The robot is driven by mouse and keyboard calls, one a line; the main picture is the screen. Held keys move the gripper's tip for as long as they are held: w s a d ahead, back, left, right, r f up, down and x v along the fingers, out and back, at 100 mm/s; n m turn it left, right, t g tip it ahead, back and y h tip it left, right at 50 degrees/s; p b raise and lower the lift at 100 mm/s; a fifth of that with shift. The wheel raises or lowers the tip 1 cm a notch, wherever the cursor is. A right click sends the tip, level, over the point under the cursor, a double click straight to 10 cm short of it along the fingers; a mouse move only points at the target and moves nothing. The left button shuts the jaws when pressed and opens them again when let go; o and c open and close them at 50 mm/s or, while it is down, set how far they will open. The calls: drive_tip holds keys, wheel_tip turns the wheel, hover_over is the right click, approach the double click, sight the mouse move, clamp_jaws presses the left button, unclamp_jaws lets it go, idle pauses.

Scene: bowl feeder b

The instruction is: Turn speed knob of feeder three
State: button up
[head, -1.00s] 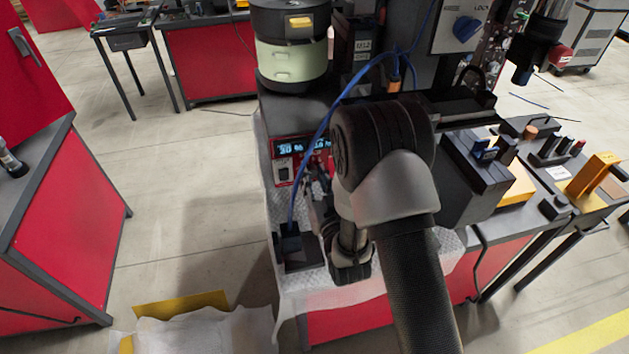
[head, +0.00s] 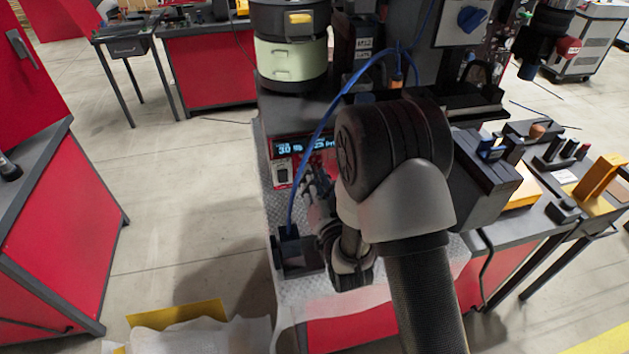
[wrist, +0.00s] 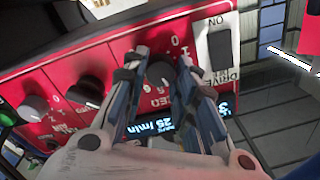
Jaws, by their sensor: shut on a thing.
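In the wrist view, a red control panel (wrist: 112,62) carries a dark round knob (wrist: 160,76) with a partly hidden label ending in "EQ". My gripper (wrist: 161,62) has one finger on each side of this knob and is shut on it. A lit display (wrist: 165,124) beside it reads about "25 /min", partly covered by my fingers. In the head view, my gripper (head: 314,186) is at the front of the red panel (head: 283,172), right of its white switch. My arm hides the panel's right side and the knob.
A DRIVE rocker switch (wrist: 220,45) is close on the right. A blue cable (head: 314,150) arcs past the panel to a black block (head: 291,250).

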drive_tip(key=shift+r, duration=0.15)
drive_tip(key=o, duration=1.1)
drive_tip(key=v, duration=0.7)
drive_tip(key=shift+s+d, duration=0.15)
